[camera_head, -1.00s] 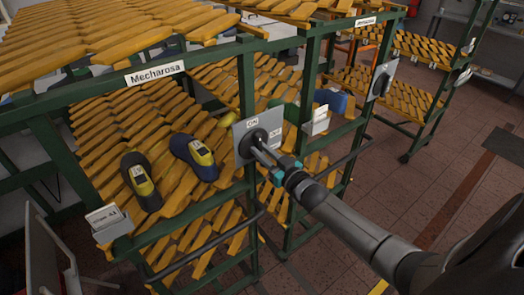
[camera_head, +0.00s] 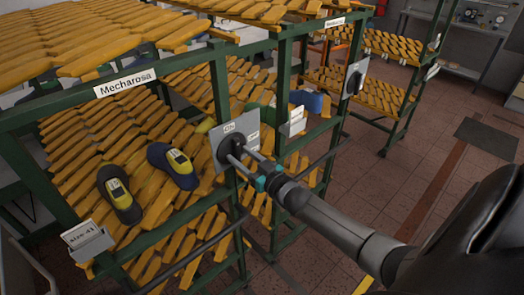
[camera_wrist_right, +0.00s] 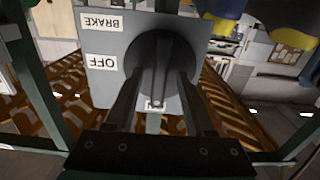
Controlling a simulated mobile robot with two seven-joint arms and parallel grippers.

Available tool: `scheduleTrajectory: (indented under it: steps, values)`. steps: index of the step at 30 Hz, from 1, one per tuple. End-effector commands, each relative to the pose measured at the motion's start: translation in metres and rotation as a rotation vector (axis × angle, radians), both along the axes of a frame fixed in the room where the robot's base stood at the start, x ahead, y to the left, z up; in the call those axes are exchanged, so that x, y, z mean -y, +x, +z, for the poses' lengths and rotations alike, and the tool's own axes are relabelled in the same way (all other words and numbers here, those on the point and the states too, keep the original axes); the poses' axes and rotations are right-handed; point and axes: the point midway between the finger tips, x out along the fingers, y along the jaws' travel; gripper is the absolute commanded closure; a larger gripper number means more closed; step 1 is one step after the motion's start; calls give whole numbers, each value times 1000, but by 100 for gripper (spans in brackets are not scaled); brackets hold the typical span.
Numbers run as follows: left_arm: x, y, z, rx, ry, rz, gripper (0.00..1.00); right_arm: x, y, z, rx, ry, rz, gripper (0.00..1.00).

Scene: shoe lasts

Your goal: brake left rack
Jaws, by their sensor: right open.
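The left rack (camera_head: 228,75) is a green frame with yellow slatted shelves and a "Mecharosa" sign. A grey switch plate (camera_head: 221,160) with a round black dial (camera_head: 223,150) is on its right front post. In the right wrist view the plate (camera_wrist_right: 100,45) carries labels BRAKE and OFF, and the dial (camera_wrist_right: 160,50) is large and close. My right gripper (camera_head: 238,153) is open, its two fingers reaching to the dial, one on each side of its middle. I cannot tell whether they touch it. My left gripper is out of view.
Two dark shoe lasts with yellow parts (camera_head: 119,196) (camera_head: 175,164) lie on the left rack's shelf. A second rack, with its own switch plate (camera_head: 355,77), stands to the right. The tiled floor (camera_head: 400,190) at right is open.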

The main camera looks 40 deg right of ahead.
Motion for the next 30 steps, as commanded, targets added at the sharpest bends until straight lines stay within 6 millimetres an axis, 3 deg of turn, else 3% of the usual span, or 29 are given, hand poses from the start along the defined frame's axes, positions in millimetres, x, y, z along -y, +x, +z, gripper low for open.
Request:
scheduleTrajectory:
  steps: [21, 30]
  values:
    - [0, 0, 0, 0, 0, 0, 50, 8, -109, -1, -4, 0, 0, 46]
    - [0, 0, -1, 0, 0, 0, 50, 11, -140, 0, -1, -1, 0, 46]
